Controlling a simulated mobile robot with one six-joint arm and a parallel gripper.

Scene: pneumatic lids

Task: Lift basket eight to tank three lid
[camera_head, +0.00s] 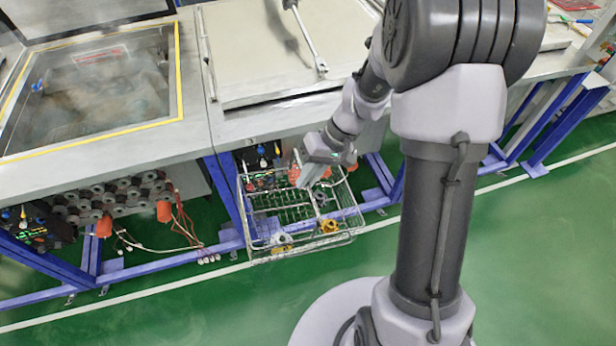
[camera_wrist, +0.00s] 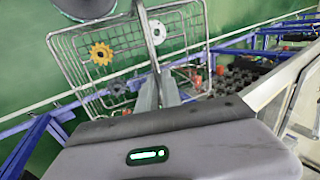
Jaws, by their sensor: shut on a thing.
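A wire basket (camera_head: 262,243) hangs in front of the tank bench, below its front edge and above the green floor. A yellow gear-shaped part (camera_head: 328,226) and a grey part (camera_head: 281,239) lie in it. In the wrist view the basket (camera_wrist: 205,40) shows beyond the fingers, with the yellow part (camera_wrist: 101,54) and a grey ring (camera_wrist: 157,32) inside. My gripper (camera_head: 312,176) is shut on the basket's handle bar (camera_wrist: 147,38). In the wrist view its fingertips (camera_wrist: 158,92) meet around the bar. A closed pale lid (camera_head: 270,50) covers the tank behind the basket.
A tank with a clear window and yellow border (camera_head: 90,85) stands to the left. Blue frame legs (camera_head: 230,195), valves, orange fittings (camera_head: 164,211) and loose cables lie under the bench. The green floor (camera_head: 540,250) at right is clear.

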